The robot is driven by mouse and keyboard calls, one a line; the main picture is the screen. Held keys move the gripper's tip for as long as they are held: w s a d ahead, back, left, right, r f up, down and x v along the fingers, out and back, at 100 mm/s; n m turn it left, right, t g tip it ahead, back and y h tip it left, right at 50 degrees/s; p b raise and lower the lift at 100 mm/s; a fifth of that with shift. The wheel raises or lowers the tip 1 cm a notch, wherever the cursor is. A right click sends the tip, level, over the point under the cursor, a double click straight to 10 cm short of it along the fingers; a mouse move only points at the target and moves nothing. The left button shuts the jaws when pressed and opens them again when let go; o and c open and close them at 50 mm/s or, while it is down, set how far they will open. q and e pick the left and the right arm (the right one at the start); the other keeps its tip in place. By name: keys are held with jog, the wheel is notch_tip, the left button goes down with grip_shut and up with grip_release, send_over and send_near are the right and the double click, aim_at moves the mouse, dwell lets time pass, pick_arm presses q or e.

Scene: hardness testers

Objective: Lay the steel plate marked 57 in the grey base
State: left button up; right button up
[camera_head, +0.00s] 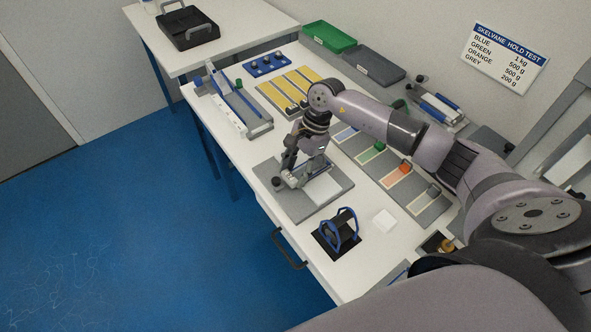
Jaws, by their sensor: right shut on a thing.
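The grey base (304,209) is a flat square block near the front edge of the white bench. A pale steel plate (325,187) shows over its middle, partly hidden by my right gripper. My right gripper (291,179) points down over the base and is shut on the plate's left part. I cannot read a number on the plate, nor tell whether it touches the base all over. My left gripper is not in view.
Behind are coloured weights on strips (404,170), yellow strips (290,88), and a long blue-grey device (232,100). Green (329,37) and grey (374,66) bins line the wall.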

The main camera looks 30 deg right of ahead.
jog(key=o, duration=1.4)
jog(key=shift+o, duration=0.2)
jog(key=v, duration=1.2)
